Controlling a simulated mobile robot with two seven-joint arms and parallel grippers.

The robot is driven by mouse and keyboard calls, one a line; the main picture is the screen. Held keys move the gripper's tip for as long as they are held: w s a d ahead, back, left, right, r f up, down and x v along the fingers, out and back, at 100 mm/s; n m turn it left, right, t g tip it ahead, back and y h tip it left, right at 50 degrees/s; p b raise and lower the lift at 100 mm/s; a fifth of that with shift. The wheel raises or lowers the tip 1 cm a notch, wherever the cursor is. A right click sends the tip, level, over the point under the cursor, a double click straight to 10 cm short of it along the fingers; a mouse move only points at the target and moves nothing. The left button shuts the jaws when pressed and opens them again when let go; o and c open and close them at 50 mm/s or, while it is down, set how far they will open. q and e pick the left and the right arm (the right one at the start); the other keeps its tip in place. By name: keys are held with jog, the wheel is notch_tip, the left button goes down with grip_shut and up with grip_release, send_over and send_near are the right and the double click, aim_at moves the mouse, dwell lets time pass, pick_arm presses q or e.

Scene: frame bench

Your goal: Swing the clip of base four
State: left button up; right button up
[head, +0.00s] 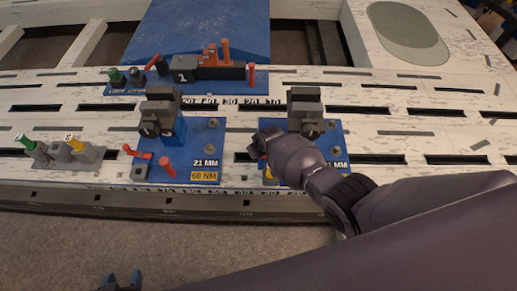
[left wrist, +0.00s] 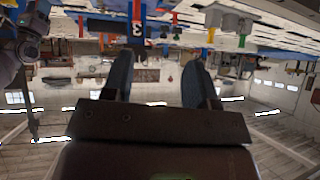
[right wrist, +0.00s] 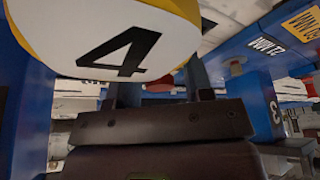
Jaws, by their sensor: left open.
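Base four is a blue plate (head: 340,150) at the right of the bench, with a dark grey block (head: 305,103) on it. My right arm hides much of it, and its clip is not clear in the head view. In the right wrist view a rounded white and yellow part marked 4 (right wrist: 120,50) fills the upper left. A red piece (right wrist: 160,89) shows between the fingers of my right gripper (right wrist: 163,85), which stand apart; their tips are partly hidden. My left gripper (head: 120,283) is open and empty at the bottom edge, away from the bench.
Another blue base (head: 200,140) with red pieces and a grey block stands left of base four. Base one (head: 258,80) is farther back. Grey holders (head: 72,154) with green and yellow pegs stand at left. The slotted white bench (head: 440,125) is clear at right.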

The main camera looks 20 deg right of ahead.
pick_arm(q)
jog(key=shift+r, duration=0.1)
pick_arm(e)
jog(key=shift+o, duration=0.3)
jog(key=shift+r, duration=0.15)
jog(key=shift+r, duration=0.25)
jog(key=p+v, duration=0.1)
jog(key=v, duration=0.1)
jog(key=p+v, duration=0.2)
jog(key=v, duration=0.1)
jog(key=shift+w+r+p, duration=0.2)
jog(key=shift+r+p, duration=0.1)
jog(key=shift+r, duration=0.1)
pick_arm(q)
jog(key=shift+t, duration=0.4)
notch_tip(320, 180, up, 5)
jog(key=shift+w+d+r+p, duration=0.1)
jog(key=shift+w+p, duration=0.05)
jog(key=shift+p, duration=1.1)
pick_arm(e)
jog(key=v, duration=0.4)
jog(key=shift+s+d+r, duration=0.1)
jog(key=shift+s, duration=0.4)
